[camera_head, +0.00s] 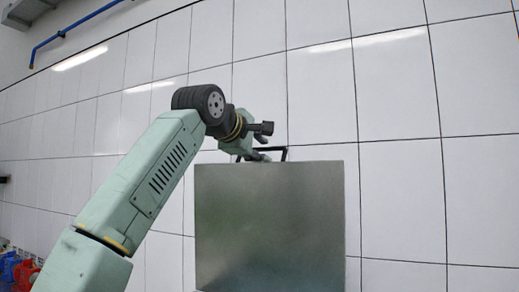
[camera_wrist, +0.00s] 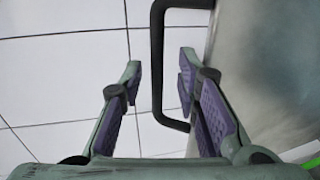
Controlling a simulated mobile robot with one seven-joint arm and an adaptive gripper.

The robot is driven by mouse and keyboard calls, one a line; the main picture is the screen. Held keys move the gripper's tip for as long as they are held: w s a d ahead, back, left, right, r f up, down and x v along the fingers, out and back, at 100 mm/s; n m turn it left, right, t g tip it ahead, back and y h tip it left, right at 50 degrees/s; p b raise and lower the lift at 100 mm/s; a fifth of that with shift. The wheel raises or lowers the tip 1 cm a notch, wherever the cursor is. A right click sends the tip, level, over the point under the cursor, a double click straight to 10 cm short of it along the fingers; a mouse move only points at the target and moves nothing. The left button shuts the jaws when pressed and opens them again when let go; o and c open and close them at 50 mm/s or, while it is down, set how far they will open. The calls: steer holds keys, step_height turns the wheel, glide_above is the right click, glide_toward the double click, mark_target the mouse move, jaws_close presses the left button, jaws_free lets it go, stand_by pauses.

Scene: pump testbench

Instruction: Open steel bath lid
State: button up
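A grey steel panel of the bath (camera_head: 270,230) stands in the middle of the head view. I cannot tell there whether this face is the lid or the bath's side. A black bar handle (camera_head: 286,151) shows at its top edge. My gripper (camera_head: 259,156) is at this handle, small and partly hidden by the wrist. In the wrist view, my gripper (camera_wrist: 160,72) is open, with purple pads on both fingers. The handle's long bar (camera_wrist: 157,60) lies between the fingers, with gaps on both sides. The steel surface (camera_wrist: 265,70) is on the right, partly behind the right finger.
A white tiled wall (camera_head: 400,80) fills the background. A blue pipe (camera_head: 75,28) runs along the upper left. Red and blue equipment (camera_head: 18,272) shows at the lower left. The space right of the steel panel looks clear.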

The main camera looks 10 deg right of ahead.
steer(key=v, duration=1.2)
steer(key=shift+f, duration=0.1)
